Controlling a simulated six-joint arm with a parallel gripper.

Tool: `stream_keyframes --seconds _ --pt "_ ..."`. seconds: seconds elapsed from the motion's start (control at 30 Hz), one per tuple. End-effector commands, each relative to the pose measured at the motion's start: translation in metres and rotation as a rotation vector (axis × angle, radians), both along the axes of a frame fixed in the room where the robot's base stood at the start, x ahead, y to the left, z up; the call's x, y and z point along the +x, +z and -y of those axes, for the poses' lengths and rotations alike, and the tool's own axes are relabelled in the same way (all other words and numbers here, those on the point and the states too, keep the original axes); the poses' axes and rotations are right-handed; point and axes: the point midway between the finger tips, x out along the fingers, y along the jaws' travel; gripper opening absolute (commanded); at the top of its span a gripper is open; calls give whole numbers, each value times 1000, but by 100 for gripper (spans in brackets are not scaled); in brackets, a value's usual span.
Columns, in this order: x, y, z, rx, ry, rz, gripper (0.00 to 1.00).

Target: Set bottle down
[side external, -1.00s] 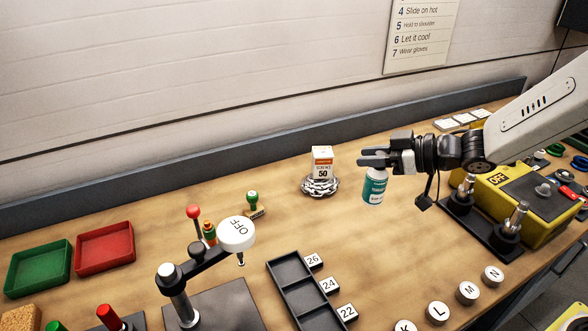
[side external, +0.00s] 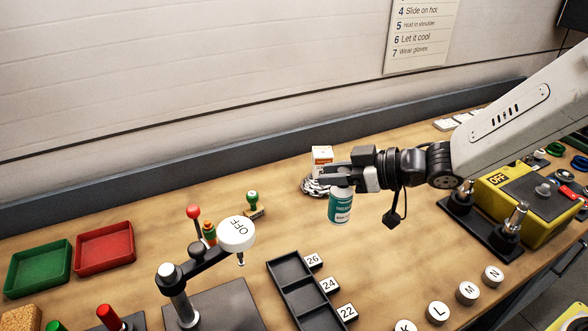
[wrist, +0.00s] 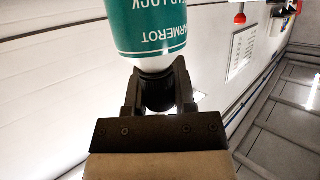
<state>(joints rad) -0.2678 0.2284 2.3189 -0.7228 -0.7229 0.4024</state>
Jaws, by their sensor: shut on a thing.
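The bottle (side external: 341,208) is small, with a teal label, white lower band and white shoulder. My gripper (side external: 335,180) is shut on its top and holds it upright in the side view. I cannot tell whether its base is clear of the table or touching it. In the wrist view the teal bottle (wrist: 150,25) shows upside down, its neck between the fingers of my gripper (wrist: 158,88). The bare wooden table (side external: 385,255) lies below and in front of the bottle.
A black tray (side external: 283,266) with number tiles lies in front.

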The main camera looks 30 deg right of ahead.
Motion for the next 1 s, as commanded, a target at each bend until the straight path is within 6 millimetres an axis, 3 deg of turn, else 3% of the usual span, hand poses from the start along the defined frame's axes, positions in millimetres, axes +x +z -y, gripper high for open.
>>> stream_keyframes --seconds 0.67,1.0 --pt "76 -37 -28 -1 0 -1 0" --pt "101 -71 -38 0 1 -2 0"
